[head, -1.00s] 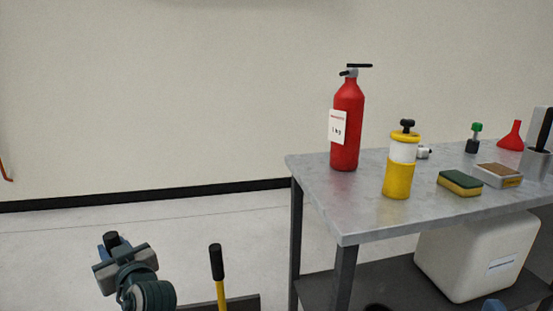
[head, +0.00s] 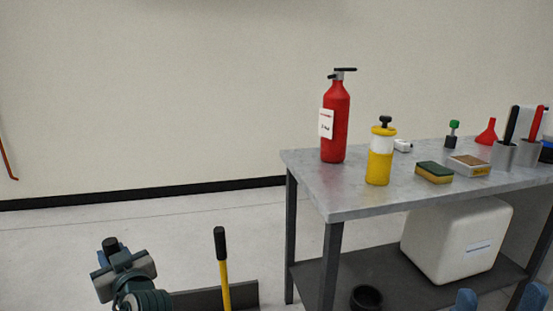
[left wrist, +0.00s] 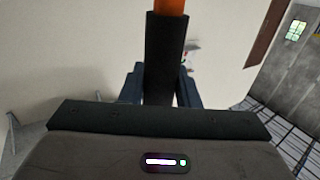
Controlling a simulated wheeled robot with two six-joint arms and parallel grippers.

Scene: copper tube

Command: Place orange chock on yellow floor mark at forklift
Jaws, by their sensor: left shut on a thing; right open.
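My left gripper (left wrist: 160,88) is shut on a dark upright bar (left wrist: 163,60) in the left wrist view. An orange part (left wrist: 170,6) shows at the bar's far end, cut off by the top edge; it looks like the orange chock, but its full shape is hidden. The yellow floor mark and the forklift are not in view.
A metal table (head: 335,205) stands at the right with a red extinguisher (head: 335,125), a yellow-and-white bottle (head: 380,160) and a sponge (head: 434,173). A white bin (head: 455,240) is on its lower shelf. A black-gripped yellow pole (head: 224,280) stands beside my left arm. Floor at left is open.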

